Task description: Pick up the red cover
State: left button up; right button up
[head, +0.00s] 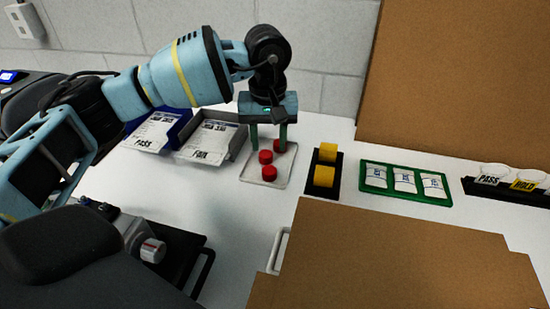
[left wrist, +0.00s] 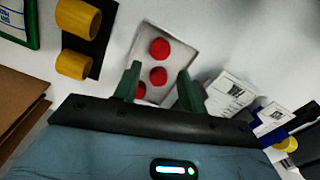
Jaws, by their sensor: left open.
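Three red covers stand in a white tray (head: 284,180) on the white table. In the head view, one cover (head: 269,173) is at the front, one (head: 265,157) is in the middle, and one (head: 280,146) is at the back by the gripper fingers. The left wrist view shows the three covers (left wrist: 159,48) in a rough row in the tray (left wrist: 182,45). My left gripper (head: 267,149) points down over the back part of the tray. Its fingers (left wrist: 158,82) are apart, with the nearer covers between or just beyond them; contact cannot be told. My right gripper is not seen.
Right of the tray are a black holder with yellow blocks (head: 324,176) and a green tray (head: 420,198) of white packets. PASS (head: 157,131) and FAIL (head: 208,140) bins stand to the left. Brown panels (head: 400,262) are in front and at the back right.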

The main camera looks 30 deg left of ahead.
aim_at(269, 171)
pick_arm(q)
jog(key=shift+s, duration=0.1)
jog(key=shift+s+f, duration=0.15)
jog(key=shift+d+f, duration=0.1)
jog(key=shift+f, duration=1)
jog(key=shift+f+p, duration=0.4)
jog(key=shift+f, duration=2.2)
jog(key=shift+c, duration=0.3)
jog(key=c, duration=0.7)
